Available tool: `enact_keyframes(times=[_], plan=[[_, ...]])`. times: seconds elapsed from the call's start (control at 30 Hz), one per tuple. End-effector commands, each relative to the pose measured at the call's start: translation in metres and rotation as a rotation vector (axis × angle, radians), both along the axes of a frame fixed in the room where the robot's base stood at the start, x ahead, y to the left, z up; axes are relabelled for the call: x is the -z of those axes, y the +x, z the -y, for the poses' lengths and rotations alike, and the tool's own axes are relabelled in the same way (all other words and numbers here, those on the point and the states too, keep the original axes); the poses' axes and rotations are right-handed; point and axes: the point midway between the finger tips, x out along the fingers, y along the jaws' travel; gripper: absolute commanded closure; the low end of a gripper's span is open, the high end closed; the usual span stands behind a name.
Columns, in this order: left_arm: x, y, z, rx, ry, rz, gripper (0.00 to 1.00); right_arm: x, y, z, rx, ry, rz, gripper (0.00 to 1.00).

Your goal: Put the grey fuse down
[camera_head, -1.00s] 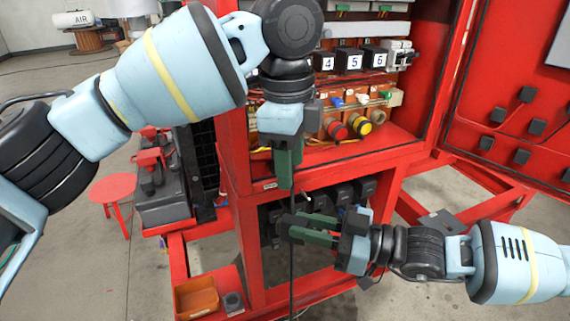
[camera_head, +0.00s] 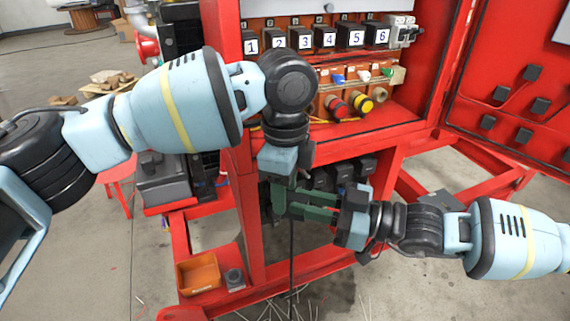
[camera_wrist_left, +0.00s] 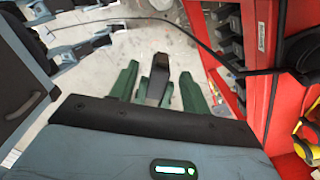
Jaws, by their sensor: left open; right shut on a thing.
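My right gripper (camera_head: 294,209) comes in from the right in the head view, in front of the red frame below the cabinet. It is shut on a dark grey block, which looks like the grey fuse. My left gripper (camera_head: 279,203) points down at the right gripper's fingertips and is open. In the left wrist view the grey fuse (camera_wrist_left: 157,82) shows between the left gripper's two green, spread fingers, with gaps on both sides. In the head view the fingers mostly hide it.
An orange tray (camera_head: 197,287) and a small dark cup (camera_head: 234,279) stand on the red base at lower left. A thin dark cable (camera_head: 291,262) hangs below the grippers.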

Motion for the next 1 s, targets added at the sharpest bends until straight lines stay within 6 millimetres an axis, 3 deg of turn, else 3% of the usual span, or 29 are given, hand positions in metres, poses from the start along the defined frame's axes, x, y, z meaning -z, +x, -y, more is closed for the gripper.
enact_keyframes(times=[0.23, 0.6, 0.97, 1.0], plan=[[0.024, 0.0, 0.0, -0.001, 0.0, 0.001, 0.53, 0.0, 0.0, 0.0, 0.0, 0.001, 0.0, 1.0], [0.028, 0.0, 0.0, -0.001, -0.001, 0.001, 0.53, 0.0, 0.0, 0.0, 0.0, 0.001, 0.0, 1.0], [0.028, 0.0, 0.0, -0.001, 0.0, 0.001, 0.99, 0.0, 0.0, 0.0, 0.0, 0.0, 0.0, 1.0], [0.028, 0.0, 0.0, -0.001, -0.001, 0.001, 1.0, 0.0, 0.0, 0.0, 0.0, 0.0, 0.0, 0.76]])
